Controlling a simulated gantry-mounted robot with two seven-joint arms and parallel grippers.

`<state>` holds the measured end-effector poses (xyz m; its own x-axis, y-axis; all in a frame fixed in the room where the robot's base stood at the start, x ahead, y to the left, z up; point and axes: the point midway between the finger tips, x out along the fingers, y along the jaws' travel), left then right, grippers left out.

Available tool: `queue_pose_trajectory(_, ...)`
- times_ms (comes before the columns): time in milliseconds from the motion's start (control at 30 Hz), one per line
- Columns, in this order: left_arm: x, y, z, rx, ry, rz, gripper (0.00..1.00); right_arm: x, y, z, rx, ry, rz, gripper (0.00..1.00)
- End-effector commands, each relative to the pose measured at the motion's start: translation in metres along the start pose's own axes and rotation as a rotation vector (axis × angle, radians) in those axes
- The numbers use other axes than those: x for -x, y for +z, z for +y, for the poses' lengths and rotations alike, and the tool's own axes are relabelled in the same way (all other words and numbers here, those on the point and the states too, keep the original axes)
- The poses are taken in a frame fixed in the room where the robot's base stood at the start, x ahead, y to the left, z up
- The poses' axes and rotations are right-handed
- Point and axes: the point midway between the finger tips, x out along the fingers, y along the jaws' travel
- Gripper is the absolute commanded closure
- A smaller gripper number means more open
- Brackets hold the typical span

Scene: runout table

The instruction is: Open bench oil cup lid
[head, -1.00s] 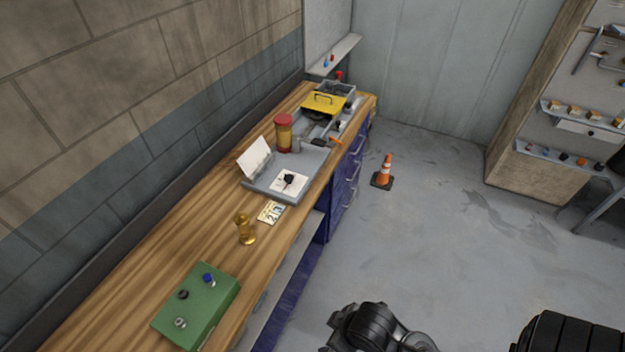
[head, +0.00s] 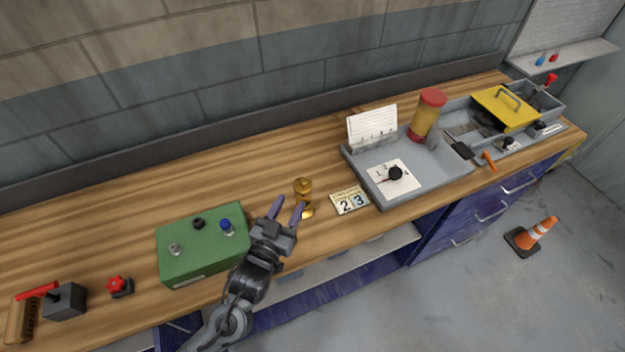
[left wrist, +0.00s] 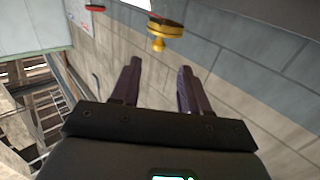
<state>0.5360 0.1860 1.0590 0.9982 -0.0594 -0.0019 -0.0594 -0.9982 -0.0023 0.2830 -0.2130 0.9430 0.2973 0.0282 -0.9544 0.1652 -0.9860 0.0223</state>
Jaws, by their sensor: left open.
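The small brass oil cup (head: 304,186) stands upright on the wooden bench, between the green box and the number card in the head view. Its rounded top looks closed, though it is small in the picture. My left gripper (head: 287,210) is open and empty, with its purple fingers pointing toward the cup. The right fingertip overlaps the cup's lower part in the head view; I cannot tell whether they touch. My right gripper is not in view.
A green box (head: 203,245) with knobs stands left of my gripper. A card reading 23 (head: 349,201) lies right of the cup. A grey tray (head: 440,172) stands farther right. The bench (head: 130,190) behind the cup is clear up to the wall.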

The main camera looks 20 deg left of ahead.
Motion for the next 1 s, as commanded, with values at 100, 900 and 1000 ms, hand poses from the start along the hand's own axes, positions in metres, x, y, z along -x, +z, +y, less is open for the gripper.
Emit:
queue_pose_trajectory(100,-0.012,-0.002,0.0,0.001,0.0,0.003,0.55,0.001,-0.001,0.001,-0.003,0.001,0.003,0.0)
queue_pose_trajectory(900,-0.104,-0.001,0.0,0.0,0.0,0.001,0.55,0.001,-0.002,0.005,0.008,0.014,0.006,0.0)
queue_pose_trajectory(1000,-0.104,-0.001,0.0,0.001,0.0,0.001,0.55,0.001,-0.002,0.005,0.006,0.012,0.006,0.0)
